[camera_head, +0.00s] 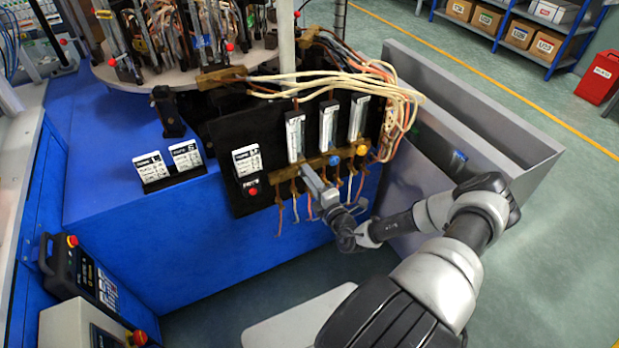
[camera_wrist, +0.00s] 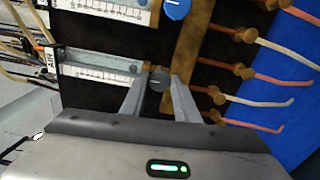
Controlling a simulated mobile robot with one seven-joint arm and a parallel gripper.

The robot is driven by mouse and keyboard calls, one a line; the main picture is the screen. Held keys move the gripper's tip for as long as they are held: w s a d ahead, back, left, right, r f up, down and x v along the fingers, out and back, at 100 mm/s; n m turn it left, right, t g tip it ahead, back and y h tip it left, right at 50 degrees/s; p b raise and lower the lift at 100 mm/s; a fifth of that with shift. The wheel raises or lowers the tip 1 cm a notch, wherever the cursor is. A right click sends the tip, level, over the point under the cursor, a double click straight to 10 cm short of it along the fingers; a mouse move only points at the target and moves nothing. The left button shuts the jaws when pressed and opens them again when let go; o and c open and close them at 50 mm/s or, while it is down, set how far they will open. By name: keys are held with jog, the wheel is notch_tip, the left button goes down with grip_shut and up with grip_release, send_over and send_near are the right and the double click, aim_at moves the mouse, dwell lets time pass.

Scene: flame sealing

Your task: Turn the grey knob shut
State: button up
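The grey knob (camera_wrist: 157,84) shows in the wrist view on the brown bar, at the end of the flow meter marked AIR (camera_wrist: 100,68). My gripper (camera_wrist: 160,76) has its two fingers on either side of the knob, with a narrow gap visible at the right finger. Whether the left finger touches the knob I cannot tell. In the head view my gripper (camera_head: 308,172) reaches the panel below the leftmost meter (camera_head: 295,135), and it hides the grey knob there.
A blue knob (camera_head: 334,160) and a yellow knob (camera_head: 361,150) sit to the right on the same brown bar. Brown fittings with thin hoses (camera_wrist: 245,72) run close below the bar. Pale hoses (camera_head: 340,82) loop above the meters. A grey metal bin (camera_head: 480,110) stands to the right.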

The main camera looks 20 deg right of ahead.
jog(key=o, duration=0.4)
jog(key=s, duration=1.7)
jog(key=shift+s+d+p, duration=0.2)
jog(key=shift+d+p, duration=0.1)
